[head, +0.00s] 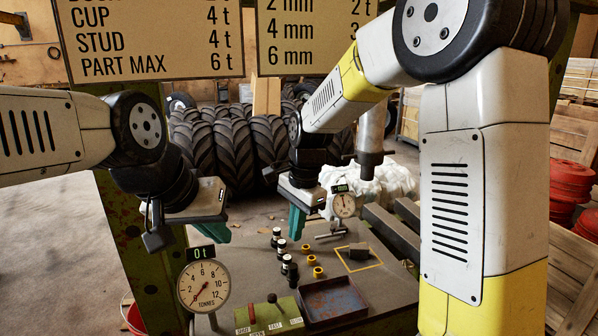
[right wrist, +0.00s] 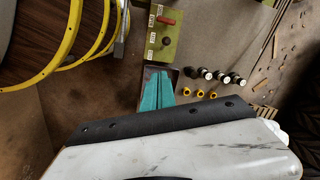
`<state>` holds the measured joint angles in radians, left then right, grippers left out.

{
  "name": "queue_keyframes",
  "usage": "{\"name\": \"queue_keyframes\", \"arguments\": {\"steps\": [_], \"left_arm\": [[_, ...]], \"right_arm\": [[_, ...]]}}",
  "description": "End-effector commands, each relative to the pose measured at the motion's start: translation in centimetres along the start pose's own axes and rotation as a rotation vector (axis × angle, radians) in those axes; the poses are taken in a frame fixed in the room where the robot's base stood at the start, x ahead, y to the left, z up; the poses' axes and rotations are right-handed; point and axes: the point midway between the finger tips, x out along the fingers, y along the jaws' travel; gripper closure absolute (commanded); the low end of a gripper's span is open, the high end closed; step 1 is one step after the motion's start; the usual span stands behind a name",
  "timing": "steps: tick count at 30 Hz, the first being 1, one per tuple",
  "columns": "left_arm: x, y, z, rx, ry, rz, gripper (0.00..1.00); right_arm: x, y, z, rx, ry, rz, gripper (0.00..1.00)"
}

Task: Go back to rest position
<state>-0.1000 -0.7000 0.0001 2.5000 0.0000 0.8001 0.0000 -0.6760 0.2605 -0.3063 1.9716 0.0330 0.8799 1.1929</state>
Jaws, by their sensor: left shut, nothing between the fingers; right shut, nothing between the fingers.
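My left gripper (head: 223,234) is at the left-centre of the head view, its teal fingers partly hidden behind its dark body. It is shut and empty, beyond the round tonnes gauge (head: 203,287). My right gripper (head: 297,224) points down above the far side of the workbench (head: 240,262). Its teal fingers are together and empty; they also show in the right wrist view (right wrist: 157,90), overlapping the small dark tray (right wrist: 175,73) in the picture. Neither gripper visibly touches anything.
Several black-and-white cylinders (head: 287,265) and yellow rings (head: 312,261) stand by the reddish tray (head: 333,300). A dark block (head: 358,251) lies in a yellow outlined square. A dial gauge (head: 344,204) and a vertical press cylinder (head: 371,130) stand behind. A green lever box (head: 268,316) is at front.

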Motion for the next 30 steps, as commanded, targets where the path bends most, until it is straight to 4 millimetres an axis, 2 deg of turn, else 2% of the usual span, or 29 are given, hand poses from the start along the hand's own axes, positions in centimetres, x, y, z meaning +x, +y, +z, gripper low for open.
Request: {"name": "queue_keyframes", "arguments": {"steps": [1, 3, 9, 13, 18, 24, 30], "left_arm": [[0.0, 0.0, 0.0, 0.000, 0.000, 0.000, 1.00], [0.0, 0.0, 0.0, 0.000, 0.000, 0.000, 1.00], [0.0, 0.0, 0.0, 0.000, 0.000, 0.000, 1.00], [0.0, 0.0, 0.0, 0.000, 0.000, 0.000, 1.00], [0.0, 0.0, 0.0, 0.000, 0.000, 0.000, 1.00], [0.0, 0.0, 0.0, 0.000, 0.000, 0.000, 1.00], [0.0, 0.0, 0.0, 0.000, 0.000, 0.000, 1.00]], "right_arm": [[-2.0, 1.6, -0.7, -0.049, -0.008, -0.045, 1.00], [-4.2, 3.7, -1.3, -0.140, -0.005, -0.099, 1.00], [-9.4, 10.2, -2.0, -0.409, 0.080, -0.234, 1.00], [-11.6, 14.6, -1.7, -0.584, 0.186, -0.284, 1.00], [-12.9, 18.9, -0.9, -0.775, 0.334, -0.290, 1.00], [-13.2, 21.2, -0.3, -0.889, 0.425, -0.265, 1.00], [-13.1, 21.4, -0.3, -0.906, 0.435, -0.260, 1.00]]}}
